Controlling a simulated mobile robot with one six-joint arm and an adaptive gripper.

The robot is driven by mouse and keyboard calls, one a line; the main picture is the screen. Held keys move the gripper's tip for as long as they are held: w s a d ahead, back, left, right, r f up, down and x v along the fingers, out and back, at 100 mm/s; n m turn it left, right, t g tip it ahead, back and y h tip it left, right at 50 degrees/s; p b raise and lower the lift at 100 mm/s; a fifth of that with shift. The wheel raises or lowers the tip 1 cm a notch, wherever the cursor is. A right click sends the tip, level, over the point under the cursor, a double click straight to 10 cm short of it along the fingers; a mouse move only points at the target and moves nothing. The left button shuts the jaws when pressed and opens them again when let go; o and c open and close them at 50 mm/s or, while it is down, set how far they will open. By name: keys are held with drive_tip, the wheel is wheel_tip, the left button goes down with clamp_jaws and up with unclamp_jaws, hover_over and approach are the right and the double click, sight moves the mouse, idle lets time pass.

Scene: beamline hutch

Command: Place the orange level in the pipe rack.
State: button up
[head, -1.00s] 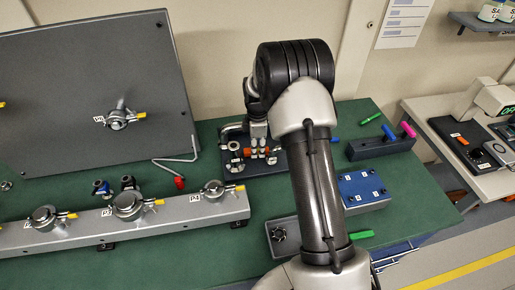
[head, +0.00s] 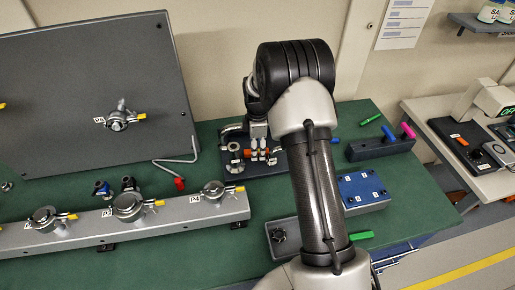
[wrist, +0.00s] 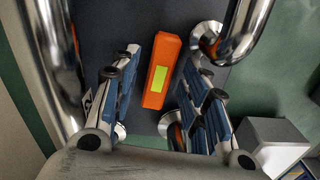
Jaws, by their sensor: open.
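The orange level (wrist: 162,70), a short bar with a yellow-green window, shows in the middle of the wrist view. It lies between the two fingers of my gripper (wrist: 158,85), which are open with gaps on both sides of it. In the head view the orange level (head: 249,153) shows at the pipe rack, partly hidden by my gripper (head: 260,148). The pipe rack (head: 233,148) has a dark base and chrome pipes. In the wrist view its pipes (wrist: 241,30) stand on either side of my fingers. I cannot tell what the level touches underneath.
A grey valve rail (head: 170,218) runs across the front left, and a grey panel (head: 60,90) stands behind it. A hex key with a red end (head: 179,183) lies left of the rack. A blue block (head: 362,188) and a dark holder (head: 380,148) are to the right.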

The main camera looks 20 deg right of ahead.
drive_tip(key=s+a+r+m+t+p, duration=0.1)
drive_tip(key=s+a+r, duration=0.1)
drive_tip(key=r, duration=0.8)
drive_tip(key=s+a+r+m+p, duration=0.1)
drive_tip(key=s+r+m+p, duration=0.1)
drive_tip(key=r, duration=0.9)
drive_tip(key=s+a+r+m+t, duration=0.1)
drive_tip(key=s+a+r+m, duration=0.3)
drive_tip(key=s+r, duration=0.5)
drive_tip(key=s+a+m+t, duration=0.2)
drive_tip(key=s+a+m, duration=0.2)
drive_tip(key=s, duration=1.6)
drive_tip(key=m, duration=0.3)
drive_tip(key=shift+a+f+t, duration=0.2)
drive_tip(key=shift+f+t, duration=0.1)
drive_tip(key=shift+w, duration=0.1)
wheel_tip(320, 180, down, 4)
drive_tip(key=b, duration=0.4)
drive_tip(key=shift+r, duration=0.25)
